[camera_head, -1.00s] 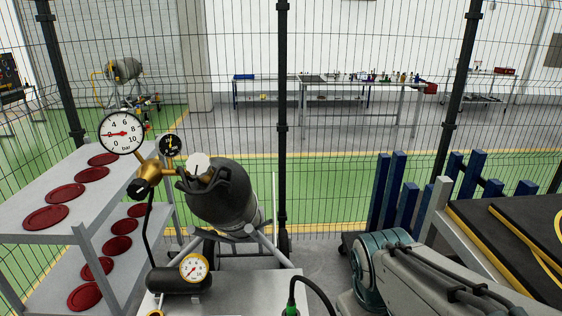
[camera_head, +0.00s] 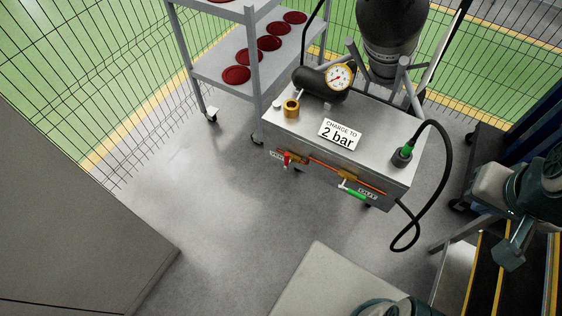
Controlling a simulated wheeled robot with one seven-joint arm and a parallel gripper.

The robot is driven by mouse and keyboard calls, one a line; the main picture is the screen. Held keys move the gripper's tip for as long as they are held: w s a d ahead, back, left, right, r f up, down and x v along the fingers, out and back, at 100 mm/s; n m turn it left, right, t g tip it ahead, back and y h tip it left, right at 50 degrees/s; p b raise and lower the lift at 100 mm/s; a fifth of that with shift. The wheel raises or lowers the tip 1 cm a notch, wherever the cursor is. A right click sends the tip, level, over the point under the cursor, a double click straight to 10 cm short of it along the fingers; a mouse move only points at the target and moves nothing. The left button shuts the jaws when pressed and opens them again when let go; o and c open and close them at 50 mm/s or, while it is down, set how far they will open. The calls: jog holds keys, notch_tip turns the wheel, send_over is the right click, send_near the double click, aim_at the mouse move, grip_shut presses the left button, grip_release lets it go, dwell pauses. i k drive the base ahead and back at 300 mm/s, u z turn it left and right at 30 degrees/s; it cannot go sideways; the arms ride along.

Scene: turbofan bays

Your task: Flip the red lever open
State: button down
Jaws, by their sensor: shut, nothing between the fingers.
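The red lever (camera_head: 287,159) is on the left valve on the front side of a grey metal cart (camera_head: 380,160). It is small in this view and appears to hang downward beside a white label that seems to read VENT. An orange pipe (camera_head: 325,168) runs right from there to a second valve with a green lever (camera_head: 354,191), beside an OUT label (camera_head: 368,195). Teal parts of my arm (camera_head: 520,190) show at the right edge, well away from the red lever. I cannot make out my gripper's fingers.
The cart top carries a gauge (camera_head: 340,77), a sign reading CHARGE TO 2 bar (camera_head: 340,134), a brass ring (camera_head: 291,108) and a black hose (camera_head: 440,150) looping off its right side. A shelf rack (camera_head: 228,60) stands behind left. Floor (camera_head: 220,200) in front is clear.

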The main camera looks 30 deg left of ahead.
aim_at(287, 160)
jog(key=z, duration=0.2)
jog(key=k, duration=0.2)
jog(key=u, duration=1.4)
jog(key=i, duration=0.85)
jog(key=u, duration=0.4)
